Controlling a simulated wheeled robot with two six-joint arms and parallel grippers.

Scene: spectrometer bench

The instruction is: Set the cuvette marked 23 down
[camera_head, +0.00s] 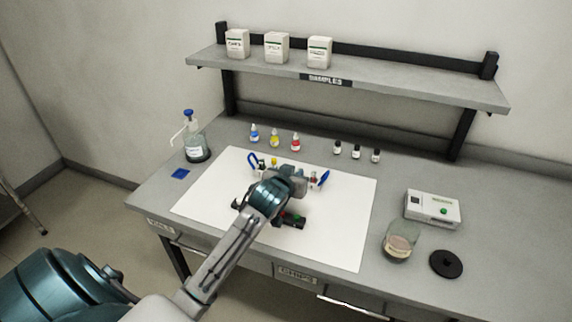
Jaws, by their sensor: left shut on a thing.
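My left gripper (290,181) reaches in from the lower left over the white mat (200,203). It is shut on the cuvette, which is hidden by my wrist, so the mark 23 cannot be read. A rack with blue end handles (322,179) stands on the mat behind my gripper; my wrist hides its middle. Small items with coloured tops show in its left part. A dark block (293,220) with red and green spots lies on the mat just in front of my wrist. My right gripper is not in view.
Dropper bottles (275,138) and dark-capped vials (356,151) line the back. A white instrument (432,208), beaker (400,243) and black disc (446,263) are at the right. The mat's front right is clear.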

